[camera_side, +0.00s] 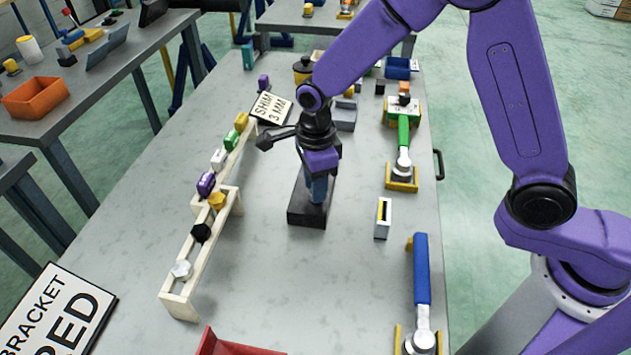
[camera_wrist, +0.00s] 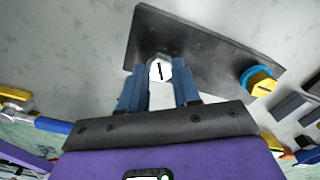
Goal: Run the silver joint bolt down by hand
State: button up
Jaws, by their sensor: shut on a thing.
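A dark plate (camera_side: 301,214), likely the chassis part, lies on the middle of the table; the wrist view shows its top face (camera_wrist: 205,50). My gripper (camera_wrist: 160,80) points down over one end of it, and its blue fingers (camera_side: 318,192) reach close to the plate in the side view. The fingers are shut on a silver-white bolt (camera_wrist: 159,70) with a dark mark on its head. The bolt's lower end and thread are hidden. A yellow bolt (camera_wrist: 260,83) with a blue ring sits at the plate's other end.
A cream stepped rack (camera_side: 176,300) left of the plate holds several coloured pieces, including a silver-white one (camera_side: 182,268). A blue-handled wrench (camera_side: 422,275) and green-handled wrench (camera_side: 403,135) rest at right.

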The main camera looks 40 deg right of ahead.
jog(key=shift+w+r, duration=0.15)
jog(key=o, duration=1.1)
jog(key=shift+c, duration=0.2)
notch_tip(320, 180, up, 17)
jog(key=shift+r, duration=0.15)
jog(key=shift+s, duration=0.2)
jog(key=s+d+f+n, duration=0.3)
jog(key=s+d+n, duration=0.6)
jog(key=s+n, duration=0.4)
jog(key=s+d+f+n, duration=0.4)
jog(key=s+d+n, duration=0.5)
jog(key=n, duration=1.1)
jog(key=s, duration=0.4)
jog(key=shift+n, duration=0.3)
